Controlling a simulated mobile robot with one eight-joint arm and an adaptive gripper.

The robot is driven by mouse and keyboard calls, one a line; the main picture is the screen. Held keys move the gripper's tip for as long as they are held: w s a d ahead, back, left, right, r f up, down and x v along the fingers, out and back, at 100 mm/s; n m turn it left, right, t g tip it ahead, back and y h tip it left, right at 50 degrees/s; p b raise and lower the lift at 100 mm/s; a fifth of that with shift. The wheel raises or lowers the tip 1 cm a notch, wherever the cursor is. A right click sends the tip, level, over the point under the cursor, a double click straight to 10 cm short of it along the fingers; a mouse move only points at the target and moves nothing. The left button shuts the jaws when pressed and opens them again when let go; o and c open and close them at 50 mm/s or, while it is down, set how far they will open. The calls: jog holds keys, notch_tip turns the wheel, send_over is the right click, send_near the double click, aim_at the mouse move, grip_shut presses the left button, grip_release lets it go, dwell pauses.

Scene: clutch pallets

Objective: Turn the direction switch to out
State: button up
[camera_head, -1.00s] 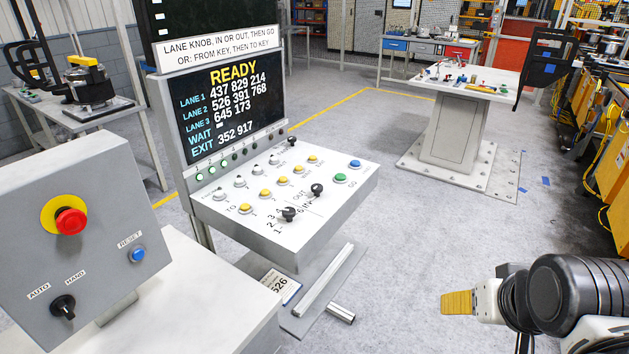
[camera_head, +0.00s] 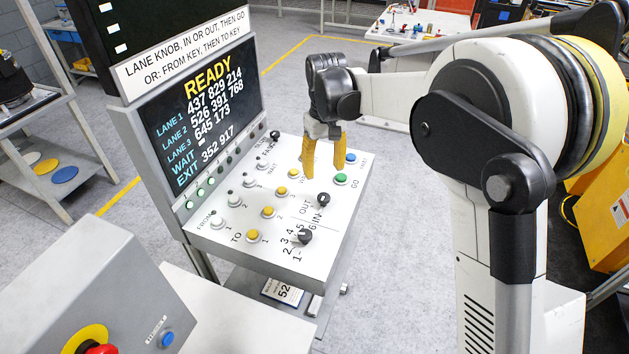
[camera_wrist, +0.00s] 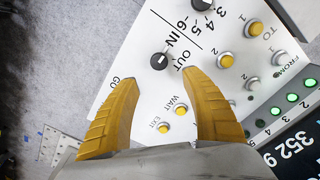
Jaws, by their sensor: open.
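The direction switch (camera_head: 323,199) is a small black knob with a white line, beside the OUT and IN labels on the sloped white panel (camera_head: 225,238). In the wrist view the direction switch (camera_wrist: 159,61) lies ahead of and between the finger tips, apart from them. My gripper (camera_head: 325,175) points down over the far part of the panel, behind the switch in the head view. Its yellow fingers are open and empty; they also show in the wrist view (camera_wrist: 160,85). The line on the knob seems to point between the labels; I cannot tell which setting it is at.
The black lane knob (camera_head: 305,237) sits nearer, by the numbers. The green GO button (camera_head: 341,179) and blue button (camera_head: 351,159) are close to my fingers. Yellow buttons (camera_head: 268,211) line the panel. The screen (camera_head: 205,115) stands behind it and reads READY.

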aim_at(324, 196)
notch_tip(324, 196, down, 11)
jog(key=shift+s+d+r+b, duration=0.1)
jog(key=shift+r+b, duration=0.1)
jog(key=shift+b, duration=0.95)
grip_shut()
